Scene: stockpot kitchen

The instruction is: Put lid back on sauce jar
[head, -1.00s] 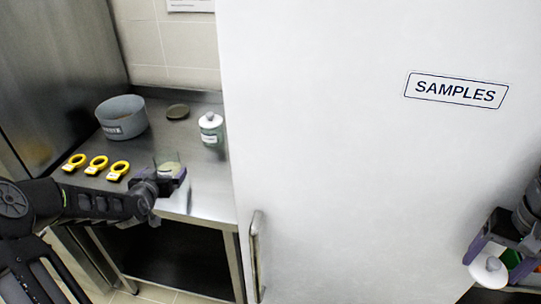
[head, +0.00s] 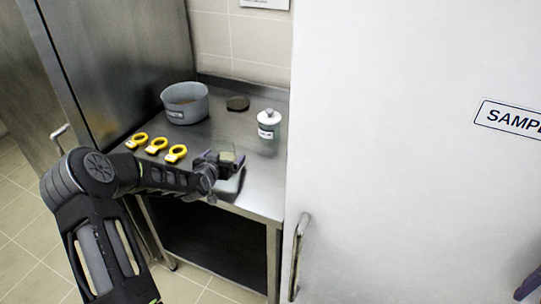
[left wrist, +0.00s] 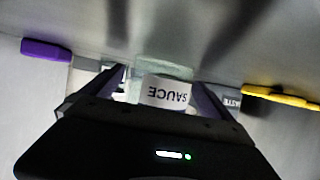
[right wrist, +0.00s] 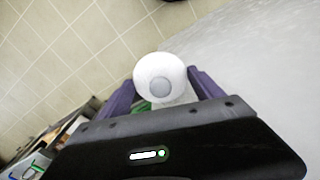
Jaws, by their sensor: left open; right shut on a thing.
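The sauce jar (left wrist: 165,92) is clear, with a white SAUCE label, and stands on the steel counter. Its pale contents show from above in the head view (head: 228,156), with no lid on it. My left gripper (head: 226,163) is open, its fingers on either side of the jar; contact cannot be told. My right gripper (right wrist: 165,90) is shut on a white round lid with a grey knob (right wrist: 160,80), held over the floor. What is under the lid is mostly hidden. In the head view only a purple bit of the right gripper shows at the right edge.
On the steel counter (head: 255,193) are three yellow ring tags (head: 157,146), a grey labelled pot (head: 185,105), a dark flat disc (head: 237,103) and a white-lidded jar (head: 269,124). A large white door labelled SAMPLES (head: 400,160) stands to the right.

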